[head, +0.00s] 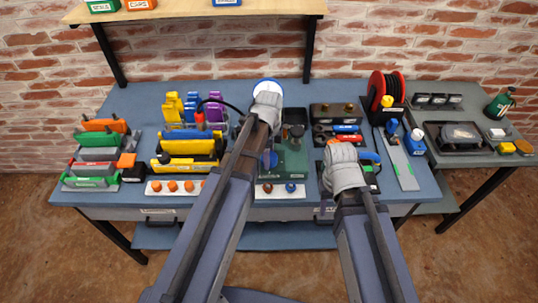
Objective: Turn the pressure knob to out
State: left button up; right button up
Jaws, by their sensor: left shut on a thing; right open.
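A green bench unit (291,160) stands at the middle of the blue table, partly behind my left arm. A round white and blue part (268,84) shows just above my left gripper (267,104); I cannot tell whether it is a gauge. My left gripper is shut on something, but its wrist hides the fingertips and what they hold. I cannot make out the pressure knob or its setting. My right gripper (341,160) is open over the table, right of the green unit, beside a blue-handled item (370,157). Its fingertips are mostly hidden.
Colored holders (188,148) and several clamp-like items (100,150) fill the left side. A red cable reel (386,88) stands at the back right. A grey side table (468,158) carries a tray and a green bottle (500,102). A shelf (200,12) hangs above.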

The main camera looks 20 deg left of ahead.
pick_arm(q)
jog(key=n, duration=0.7)
jog(key=shift+n, duration=0.4)
jog(key=n, duration=0.3)
jog(key=shift+n, duration=0.3)
jog(key=n, duration=0.3)
jog(key=shift+n, duration=0.4)
jog(key=n, duration=1)
jog(key=shift+n, duration=2.2)
